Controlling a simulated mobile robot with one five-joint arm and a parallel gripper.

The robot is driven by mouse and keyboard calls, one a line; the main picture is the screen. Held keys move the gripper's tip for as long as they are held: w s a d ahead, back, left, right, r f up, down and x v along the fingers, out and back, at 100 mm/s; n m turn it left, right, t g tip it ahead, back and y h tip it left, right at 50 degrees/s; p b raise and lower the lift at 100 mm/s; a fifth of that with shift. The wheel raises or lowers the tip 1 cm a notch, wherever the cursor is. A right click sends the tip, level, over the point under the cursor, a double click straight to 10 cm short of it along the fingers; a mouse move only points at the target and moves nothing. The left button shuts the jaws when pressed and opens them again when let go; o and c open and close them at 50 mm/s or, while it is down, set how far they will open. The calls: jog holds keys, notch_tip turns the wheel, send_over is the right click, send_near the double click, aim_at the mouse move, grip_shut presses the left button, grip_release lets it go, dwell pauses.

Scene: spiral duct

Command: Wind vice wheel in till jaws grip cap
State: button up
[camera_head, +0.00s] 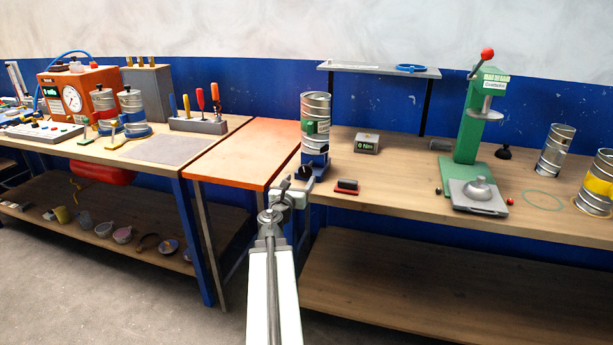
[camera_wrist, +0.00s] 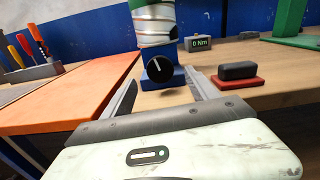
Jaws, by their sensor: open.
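The vice (camera_head: 318,168) is a blue block at the left end of the right bench. In the wrist view the vice (camera_wrist: 150,85) carries a black round wheel (camera_wrist: 159,69) with a white pointer line on its front. A silver ribbed duct piece (camera_head: 316,106) with a green part stands upright on the vice; its lower end also shows in the wrist view (camera_wrist: 155,25). I cannot make out the jaws or whether they touch the cap. My gripper (camera_head: 290,190) is open and empty just in front of the vice. In the wrist view its fingers (camera_wrist: 162,88) lie either side of the wheel, apparently short of it.
A small display (camera_head: 367,143) reading 0 Nm stands right of the vice. A black block on a red base (camera_head: 346,187) lies close to the right finger. An orange-topped table (camera_head: 240,155) adjoins on the left. A green press (camera_head: 475,130) stands farther right.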

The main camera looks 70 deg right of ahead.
aim_at(305, 172)
jog(key=d, duration=0.7)
jog(key=shift+w+d, duration=0.25)
jog(key=shift+d, duration=0.05)
jog(key=c, duration=1.2)
jog(key=shift+c, duration=0.8)
jog(key=shift+m, duration=0.3)
jog(key=m, duration=0.5)
jog(key=shift+s+a, duration=0.1)
jog(key=shift+m, duration=0.3)
jog(key=shift+a, duration=0.1)
